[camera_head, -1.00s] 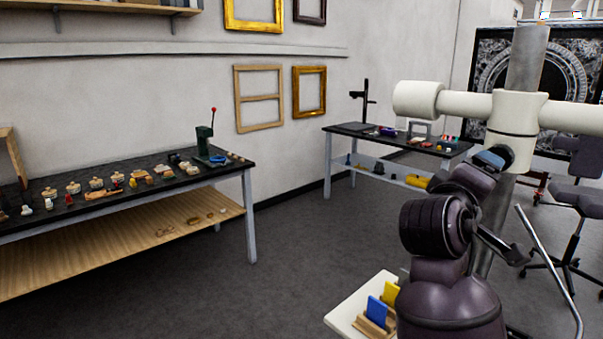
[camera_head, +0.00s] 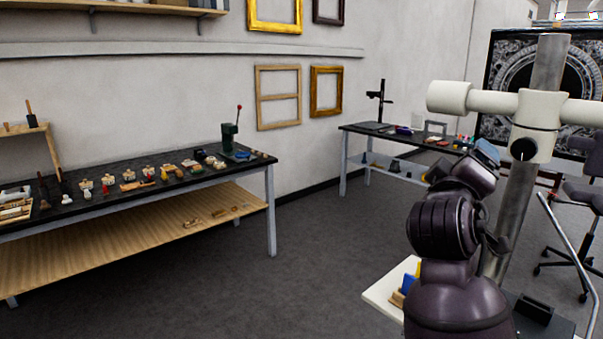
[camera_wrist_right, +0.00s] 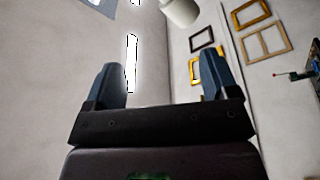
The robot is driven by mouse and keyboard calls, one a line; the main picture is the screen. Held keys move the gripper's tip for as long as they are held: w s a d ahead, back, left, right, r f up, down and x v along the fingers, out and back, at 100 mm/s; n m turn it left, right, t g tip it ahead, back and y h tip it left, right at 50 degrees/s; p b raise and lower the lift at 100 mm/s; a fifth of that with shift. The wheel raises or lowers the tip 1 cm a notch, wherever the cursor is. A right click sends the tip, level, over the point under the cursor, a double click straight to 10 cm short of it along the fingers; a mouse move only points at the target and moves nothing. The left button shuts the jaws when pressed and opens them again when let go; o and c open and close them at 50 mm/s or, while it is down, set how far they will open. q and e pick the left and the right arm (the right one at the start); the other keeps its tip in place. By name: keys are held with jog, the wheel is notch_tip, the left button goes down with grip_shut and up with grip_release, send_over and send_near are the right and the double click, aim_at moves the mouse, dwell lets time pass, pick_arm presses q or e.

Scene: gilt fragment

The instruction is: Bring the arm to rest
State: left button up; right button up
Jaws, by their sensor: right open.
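My right arm (camera_head: 447,225), dark purple, is folded up at the right of the head view. The blue end of my right gripper (camera_head: 487,152) shows at its top, partly hidden. In the right wrist view the two blue fingers of this gripper (camera_wrist_right: 160,65) stand wide apart with nothing between them. They point up toward the wall and ceiling. My left gripper is in neither view.
A long dark workbench (camera_head: 262,166) with several small items stands at the left. A second table (camera_head: 352,130) stands by the back wall. A pale tray (camera_head: 385,292) with coloured pieces is beside my arm. A chair (camera_head: 585,195) stands at the right. The floor (camera_head: 320,260) between is clear.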

jog(key=w+a+f+n+t+y, duration=0.1)
jog(key=w+a+f+t+y, duration=0.35)
jog(key=f+y, duration=0.45)
jog(key=s+f+m+g+y, duration=0.1)
jog(key=s+f+y, duration=0.1)
jog(key=f, duration=0.6)
jog(key=s+f+g+y, duration=0.1)
jog(key=s+f+g, duration=0.15)
jog(key=f, duration=0.65)
jog(key=s+d+f+m+g, duration=0.1)
jog(key=s+d+f+g, duration=0.1)
jog(key=s+f, duration=1)
jog(key=s+d+f+m+g, duration=0.2)
jog(key=s+d+f+g, duration=0.1)
jog(key=s+f, duration=0.9)
jog(key=shift+d+f+g, duration=0.3)
jog(key=shift+f, duration=0.55)
